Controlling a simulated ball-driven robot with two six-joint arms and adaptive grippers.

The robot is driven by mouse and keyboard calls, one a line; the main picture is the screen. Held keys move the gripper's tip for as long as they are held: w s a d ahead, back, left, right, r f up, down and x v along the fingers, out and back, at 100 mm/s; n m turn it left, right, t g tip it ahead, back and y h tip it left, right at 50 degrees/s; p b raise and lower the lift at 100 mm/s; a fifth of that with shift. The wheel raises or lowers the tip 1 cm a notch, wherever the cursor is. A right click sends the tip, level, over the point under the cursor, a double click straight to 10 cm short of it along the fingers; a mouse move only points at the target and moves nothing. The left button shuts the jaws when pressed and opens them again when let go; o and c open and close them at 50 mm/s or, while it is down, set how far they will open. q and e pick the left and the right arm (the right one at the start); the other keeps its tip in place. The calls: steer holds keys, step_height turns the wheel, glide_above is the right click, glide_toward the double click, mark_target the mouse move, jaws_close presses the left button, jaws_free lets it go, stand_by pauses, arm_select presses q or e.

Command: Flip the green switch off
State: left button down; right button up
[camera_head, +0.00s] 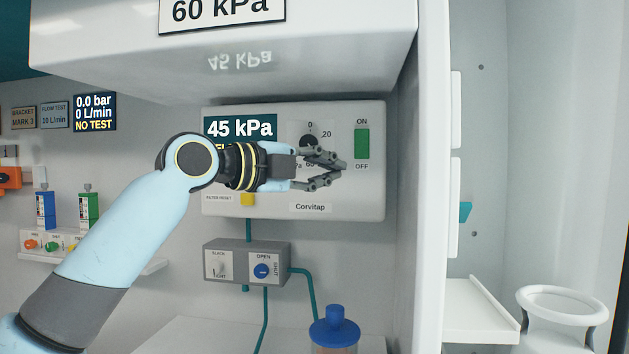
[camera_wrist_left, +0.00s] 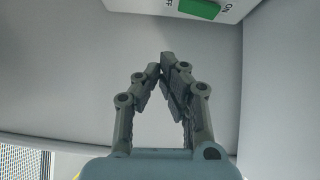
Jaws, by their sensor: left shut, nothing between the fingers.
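The green switch (camera_head: 362,144) is an upright rectangular rocker at the right of the white Corvitap panel (camera_head: 350,205), with ON printed above it and OFF below. I cannot tell which end is pressed in. It also shows, cut off, at the top edge of the left wrist view (camera_wrist_left: 199,9). My left gripper (camera_head: 340,170) is in front of the panel, left of and a little below the switch, with its fingers pointing right. Its fingertips (camera_wrist_left: 165,67) are together, with nothing between them, and apart from the switch. It partly hides the dial and the readout. My right gripper is not in view.
A dial (camera_head: 309,141) and a 45 kPa readout (camera_head: 240,128) are left of the switch. A yellow button (camera_head: 248,200) is below the readout. A white overhang (camera_head: 330,50) is above, and a white wall edge (camera_head: 431,180) stands to the right. A blue-capped bottle (camera_head: 335,325) stands below.

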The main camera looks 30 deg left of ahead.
arm_select(q)
steer(key=shift+v, duration=1.2)
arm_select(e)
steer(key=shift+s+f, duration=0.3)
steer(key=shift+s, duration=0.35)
arm_select(q)
steer(key=shift+f, duration=0.2)
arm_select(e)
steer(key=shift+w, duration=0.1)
